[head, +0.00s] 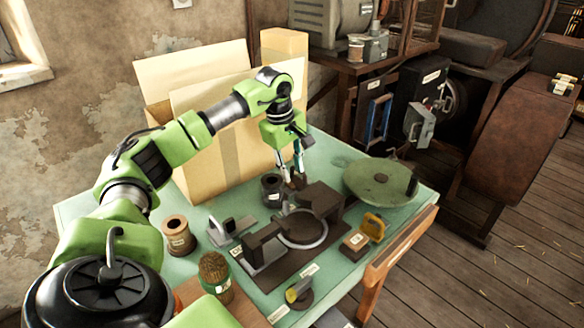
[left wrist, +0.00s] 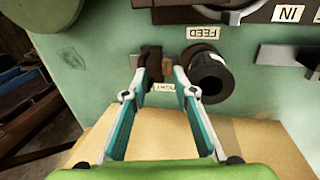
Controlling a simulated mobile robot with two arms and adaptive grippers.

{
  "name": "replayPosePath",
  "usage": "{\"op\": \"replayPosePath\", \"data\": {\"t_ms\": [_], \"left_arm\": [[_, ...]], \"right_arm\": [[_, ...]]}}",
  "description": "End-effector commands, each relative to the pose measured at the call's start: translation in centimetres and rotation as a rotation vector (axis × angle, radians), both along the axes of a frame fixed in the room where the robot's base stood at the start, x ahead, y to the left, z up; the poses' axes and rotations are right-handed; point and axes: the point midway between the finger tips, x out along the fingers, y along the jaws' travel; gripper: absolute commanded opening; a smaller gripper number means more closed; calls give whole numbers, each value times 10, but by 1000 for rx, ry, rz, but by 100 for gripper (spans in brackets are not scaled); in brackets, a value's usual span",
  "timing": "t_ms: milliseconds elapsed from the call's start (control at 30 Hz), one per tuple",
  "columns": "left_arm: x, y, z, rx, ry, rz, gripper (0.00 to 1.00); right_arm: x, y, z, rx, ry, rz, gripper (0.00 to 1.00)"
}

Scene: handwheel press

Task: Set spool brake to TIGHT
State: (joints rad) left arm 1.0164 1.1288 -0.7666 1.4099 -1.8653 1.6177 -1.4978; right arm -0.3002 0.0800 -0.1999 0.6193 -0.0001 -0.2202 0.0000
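The spool brake (left wrist: 151,60) is a small dark brown lever or knob beside a brown block, near the table edge. Part of an upside-down label (left wrist: 163,87), ending in "IGHT", shows between my fingertips. The black spool (left wrist: 211,76) stands just right of the brake; it also shows in the head view (head: 271,190). My left gripper (left wrist: 160,74) is open, with its teal fingers pointing at the brake, one tip on each side of it. I cannot tell whether they touch it. In the head view the left gripper (head: 291,176) reaches down behind the press. My right gripper is out of view.
The dark press frame (head: 319,200) with a ring stands near the gripper, and a round green disc (head: 380,182) is to its right. Large cardboard sheets (head: 215,125) rise behind the arm. Wooden spool (head: 178,236) and brush (head: 214,271) stand at left.

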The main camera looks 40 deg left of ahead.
Motion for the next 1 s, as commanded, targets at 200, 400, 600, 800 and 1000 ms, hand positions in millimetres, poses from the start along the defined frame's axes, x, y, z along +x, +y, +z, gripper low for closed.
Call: {"op": "replayPosePath", "data": {"t_ms": [200, 400, 600, 800, 1000], "left_arm": [[-2, -1, 1, 0, 7, -2, 25], [-4, 0, 17, 1, 4, -1, 25], [-6, 0, 32, 0, 1, -2, 25], [-9, 0, 46, 0, 0, -1, 25], [-11, 1, 60, -1, 0, 0, 25]], "right_arm": [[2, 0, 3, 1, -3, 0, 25], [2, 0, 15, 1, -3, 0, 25], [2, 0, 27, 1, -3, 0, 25], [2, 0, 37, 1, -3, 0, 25], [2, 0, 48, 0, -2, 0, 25]]}}
